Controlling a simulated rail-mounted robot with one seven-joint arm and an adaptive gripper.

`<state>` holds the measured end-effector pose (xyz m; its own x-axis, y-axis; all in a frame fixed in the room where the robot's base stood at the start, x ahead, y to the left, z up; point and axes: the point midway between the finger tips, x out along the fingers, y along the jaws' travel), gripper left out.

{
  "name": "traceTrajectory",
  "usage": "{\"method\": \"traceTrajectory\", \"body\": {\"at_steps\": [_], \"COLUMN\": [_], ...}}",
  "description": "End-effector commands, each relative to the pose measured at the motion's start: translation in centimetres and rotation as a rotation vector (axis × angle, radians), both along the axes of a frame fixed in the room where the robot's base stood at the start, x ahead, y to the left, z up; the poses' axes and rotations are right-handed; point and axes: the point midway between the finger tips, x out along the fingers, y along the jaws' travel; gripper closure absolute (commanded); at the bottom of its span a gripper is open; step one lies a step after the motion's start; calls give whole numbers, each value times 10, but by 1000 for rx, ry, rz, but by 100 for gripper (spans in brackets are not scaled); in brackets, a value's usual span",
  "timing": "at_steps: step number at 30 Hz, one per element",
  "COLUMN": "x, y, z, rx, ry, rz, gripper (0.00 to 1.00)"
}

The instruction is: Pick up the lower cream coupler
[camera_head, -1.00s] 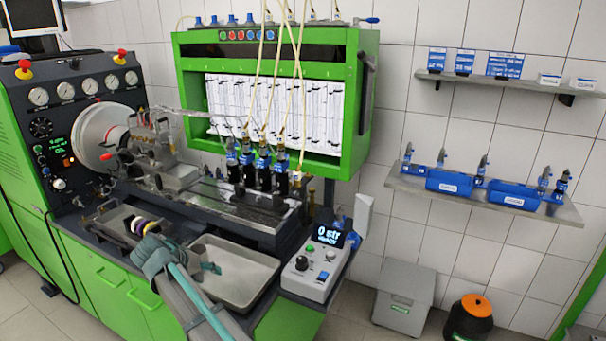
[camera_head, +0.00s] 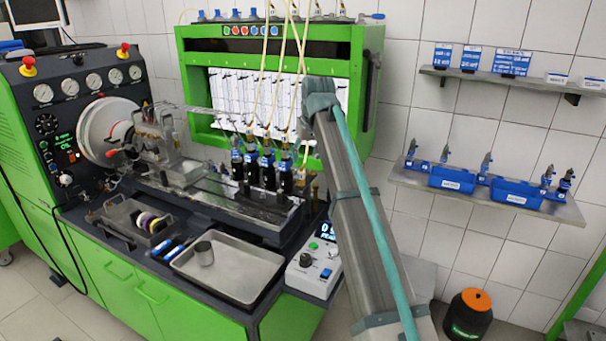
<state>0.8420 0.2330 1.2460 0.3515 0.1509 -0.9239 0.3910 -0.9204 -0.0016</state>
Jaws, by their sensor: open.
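A dark open holder (camera_head: 112,222) sits on the bench left of the metal tray and holds several ring-shaped couplers standing on edge in a row. A cream-yellow coupler (camera_head: 151,222) stands there between a purple one (camera_head: 144,218) and a darker one (camera_head: 161,224). The rings overlap and are small, so I cannot tell how many are cream or which is lower. My arm rises in front of the green cabinet. Its far end shows only a grey-teal joint, with no fingers to be made out.
A shallow metal tray (camera_head: 240,272) holds a grey cylinder (camera_head: 204,252). Blue-handled items (camera_head: 165,248) lie beside it. The control box (camera_head: 313,272) stands to its right. Dark injectors (camera_head: 268,170) and hanging hoses (camera_head: 283,70) stand behind. Space above the holder and tray looks clear.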

Motion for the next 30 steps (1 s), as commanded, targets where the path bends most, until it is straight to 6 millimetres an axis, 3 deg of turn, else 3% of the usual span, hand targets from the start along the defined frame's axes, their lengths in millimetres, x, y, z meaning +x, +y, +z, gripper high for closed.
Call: {"method": "traceTrajectory", "body": {"at_steps": [6, 14, 25, 30], "x": [10, 15, 29, 30], "y": [5, 8, 18, 18], "z": [-27, -41, -79, -84], "rx": [-1, -1, -2, -1], "ry": [1, -1, 0, -1], "rz": [-1, -2, -2, -2], "gripper": [46, 46, 46, 46]}}
